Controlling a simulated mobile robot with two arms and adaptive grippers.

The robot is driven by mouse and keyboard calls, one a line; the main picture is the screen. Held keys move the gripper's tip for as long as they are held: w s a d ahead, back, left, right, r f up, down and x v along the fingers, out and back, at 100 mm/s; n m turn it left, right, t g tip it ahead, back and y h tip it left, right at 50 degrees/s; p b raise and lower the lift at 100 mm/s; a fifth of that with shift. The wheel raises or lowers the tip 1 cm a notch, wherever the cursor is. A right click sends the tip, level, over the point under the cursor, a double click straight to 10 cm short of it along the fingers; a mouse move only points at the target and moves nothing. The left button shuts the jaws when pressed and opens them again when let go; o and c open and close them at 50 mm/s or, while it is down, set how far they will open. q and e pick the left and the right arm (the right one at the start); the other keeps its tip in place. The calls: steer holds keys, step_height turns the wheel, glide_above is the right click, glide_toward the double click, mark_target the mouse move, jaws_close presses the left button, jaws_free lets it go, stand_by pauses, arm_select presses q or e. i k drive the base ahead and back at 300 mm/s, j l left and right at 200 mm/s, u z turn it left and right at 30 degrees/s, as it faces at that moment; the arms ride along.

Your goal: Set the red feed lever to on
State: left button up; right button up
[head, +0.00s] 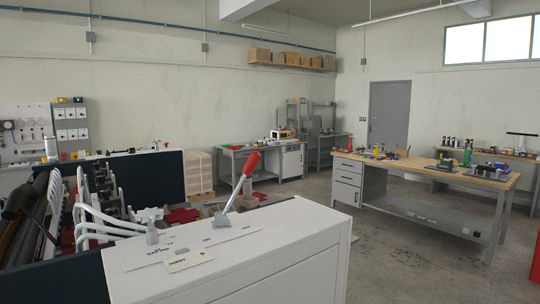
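The red feed lever (250,163) has a red grip on a metal shaft. It rises from a label plate (190,246) on top of the white machine housing (285,240) and leans up and to the right. The lettering on the plate is too small to read surely, so I cannot tell which position is on. Neither of my grippers shows in the head view.
The machine's rollers and white curved arms (95,215) fill the left side. A wooden-topped workbench (430,170) with tools stands at the right. Another bench (262,155) and a wrapped pallet stack (198,172) stand behind. The concrete floor between machine and workbench is clear.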

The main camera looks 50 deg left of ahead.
mark_target(254, 158)
steer(key=i+u, duration=0.3)
steer(key=u, duration=0.2)
steer(key=i+l+u, duration=0.25)
steer(key=u, duration=0.25)
steer(key=i+l+u, duration=0.3)
steer(key=u, duration=0.2)
